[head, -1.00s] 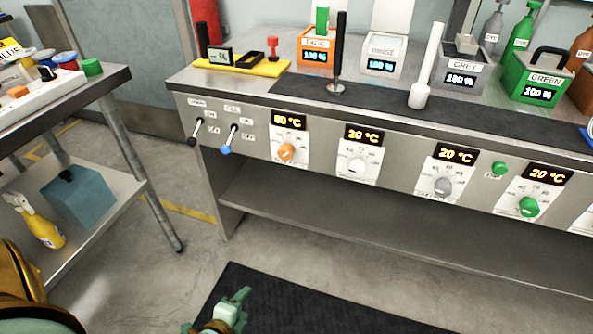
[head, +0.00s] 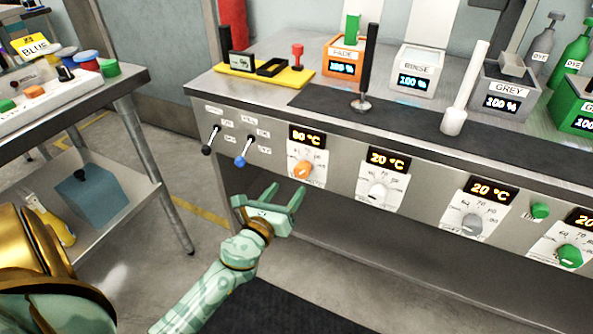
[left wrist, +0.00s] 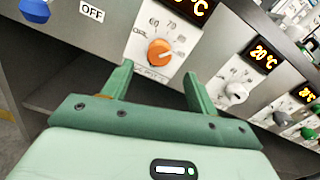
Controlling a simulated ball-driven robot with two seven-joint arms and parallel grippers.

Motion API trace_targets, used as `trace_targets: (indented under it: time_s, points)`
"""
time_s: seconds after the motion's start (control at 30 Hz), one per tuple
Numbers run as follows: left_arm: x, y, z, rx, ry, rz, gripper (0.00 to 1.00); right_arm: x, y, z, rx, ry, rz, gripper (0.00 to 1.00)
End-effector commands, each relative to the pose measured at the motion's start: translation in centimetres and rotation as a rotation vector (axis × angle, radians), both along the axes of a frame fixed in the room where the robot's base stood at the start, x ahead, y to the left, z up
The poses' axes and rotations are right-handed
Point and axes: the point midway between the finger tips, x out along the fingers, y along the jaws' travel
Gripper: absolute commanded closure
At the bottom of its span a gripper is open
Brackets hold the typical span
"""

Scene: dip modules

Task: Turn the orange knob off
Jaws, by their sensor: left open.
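The orange knob (head: 303,169) is on a white dial plate on the front panel of the bench, below a display (head: 307,137) that seems to read 80 °C. In the left wrist view the orange knob (left wrist: 159,51) shows ahead, between the two fingers and beyond their tips. My left gripper (head: 285,192) is open and empty, a little below and to the left of the knob, apart from it. It also shows in the left wrist view (left wrist: 158,80). My right gripper is not in view.
A white knob (head: 378,191), a grey knob (head: 471,224) and a green knob (head: 570,256) sit further right on the panel. Black (head: 208,147) and blue (head: 241,158) levers stick out at left. A side table (head: 122,88) stands at the left. The floor below the panel is clear.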

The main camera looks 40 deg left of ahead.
Motion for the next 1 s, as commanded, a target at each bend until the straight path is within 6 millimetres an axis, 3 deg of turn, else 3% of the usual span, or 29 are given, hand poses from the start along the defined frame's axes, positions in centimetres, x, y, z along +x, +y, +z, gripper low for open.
trace_targets:
  time_s: [0.1, 0.3, 0.5, 0.73, 0.77, 0.9, 1.0]
  points:
    - [3.0, 0.7, 0.2, 0.002, -0.003, 0.0, 0.41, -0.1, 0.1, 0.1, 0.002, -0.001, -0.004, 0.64]
    - [6.3, 1.5, -0.2, 0.001, 0.001, 0.001, 0.41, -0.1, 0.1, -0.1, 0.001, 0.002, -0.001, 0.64]
    - [7.6, 1.8, -0.2, -0.001, 0.002, -0.001, 0.41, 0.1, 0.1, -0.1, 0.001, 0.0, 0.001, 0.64]
    - [7.7, 1.8, -0.2, -0.001, 0.002, -0.001, 0.41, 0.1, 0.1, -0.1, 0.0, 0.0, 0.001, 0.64]
    - [7.7, 1.8, -0.2, -0.001, 0.002, -0.001, 0.44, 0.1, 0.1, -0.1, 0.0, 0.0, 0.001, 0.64]
    - [7.6, 1.8, -0.2, -0.001, 0.002, -0.001, 0.83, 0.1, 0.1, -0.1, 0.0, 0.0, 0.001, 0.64]
    - [7.6, 1.8, -0.2, -0.002, 0.001, -0.001, 0.86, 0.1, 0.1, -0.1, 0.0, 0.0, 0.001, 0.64]
